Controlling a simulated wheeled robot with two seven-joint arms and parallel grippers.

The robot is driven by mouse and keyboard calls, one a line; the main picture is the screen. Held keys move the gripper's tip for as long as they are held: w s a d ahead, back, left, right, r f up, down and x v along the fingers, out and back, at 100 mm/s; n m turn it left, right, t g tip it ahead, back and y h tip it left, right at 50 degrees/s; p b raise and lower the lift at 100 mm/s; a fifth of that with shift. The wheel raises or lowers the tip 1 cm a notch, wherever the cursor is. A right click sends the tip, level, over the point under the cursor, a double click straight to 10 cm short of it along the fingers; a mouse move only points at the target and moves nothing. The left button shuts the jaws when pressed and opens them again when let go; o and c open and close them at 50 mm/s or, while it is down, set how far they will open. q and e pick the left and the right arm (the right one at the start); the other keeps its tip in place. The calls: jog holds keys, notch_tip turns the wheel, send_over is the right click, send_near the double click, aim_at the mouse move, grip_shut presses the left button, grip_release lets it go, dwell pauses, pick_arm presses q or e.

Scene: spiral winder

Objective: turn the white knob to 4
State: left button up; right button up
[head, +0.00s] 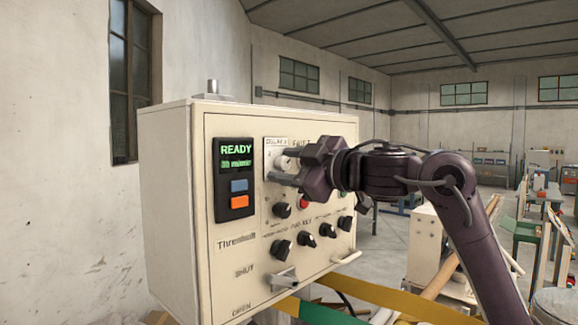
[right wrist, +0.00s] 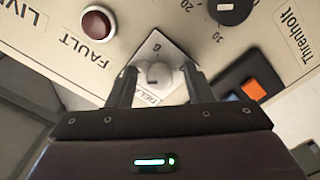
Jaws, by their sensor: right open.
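The white knob (right wrist: 158,73) sits on a pale square dial plate (right wrist: 153,50) on the control panel. In the head view the knob (head: 281,162) shows only in part behind my right gripper (head: 279,169). In the right wrist view my right gripper (right wrist: 160,82) is open, with one finger on each side of the knob. I cannot tell whether the fingers touch it. A digit that looks like 6 or 9 shows on the plate; the knob's setting is not readable. My left gripper is not in view.
The cream control box (head: 170,200) carries a READY display (head: 236,165) with blue and orange buttons. Several black knobs (head: 281,249) and a lever handle (head: 284,278) stand out below the white knob. A red FAULT lamp (right wrist: 97,24) is close by.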

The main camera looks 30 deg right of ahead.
jog(key=shift+s+d+f+b, duration=0.1)
jog(key=shift+s+d+b, duration=0.1)
jog(key=shift+s+b, duration=0.25)
jog(key=b+v, duration=0.2)
jog(key=v, duration=0.4)
jog(key=shift+s, duration=0.4)
jog(key=shift+d, duration=0.15)
